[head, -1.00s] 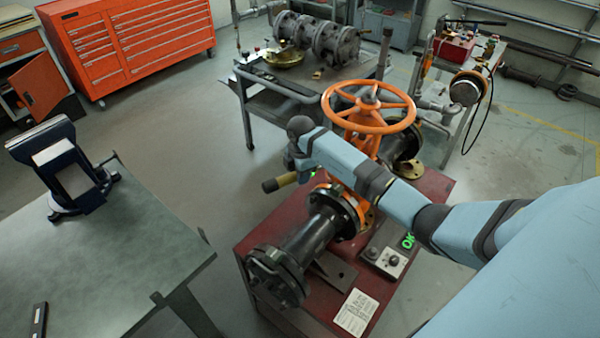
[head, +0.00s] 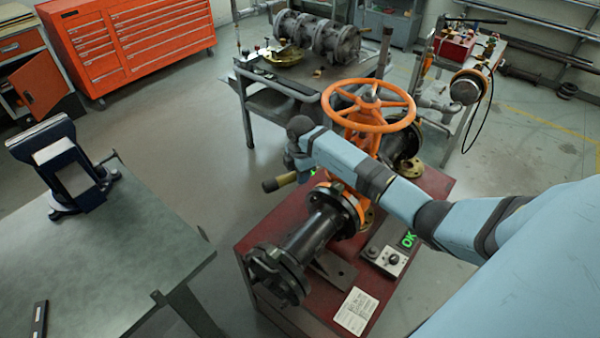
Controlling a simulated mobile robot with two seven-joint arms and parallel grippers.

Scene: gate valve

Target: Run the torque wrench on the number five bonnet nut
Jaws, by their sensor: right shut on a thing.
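The orange gate valve (head: 341,186) with its orange handwheel (head: 368,105) stands on a dark red bench, its black flanged pipe toward the front. My right arm reaches in from the right, and my right gripper (head: 302,166) is at the left of the valve, below the handwheel. It is shut on the torque wrench, whose tan handle with a dark end (head: 278,183) sticks out to the left. A small green light shows beside the gripper. The wrench head and the number five bonnet nut are hidden by my arm and the valve. My left gripper is not in view.
A control box (head: 385,258) beside the valve has a green "OK" display (head: 408,241). A paper card (head: 356,311) lies at the bench front. A grey-green table (head: 120,255) with a dark blue stand (head: 62,170) is at left. A cart with pipe parts (head: 318,36) stands behind.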

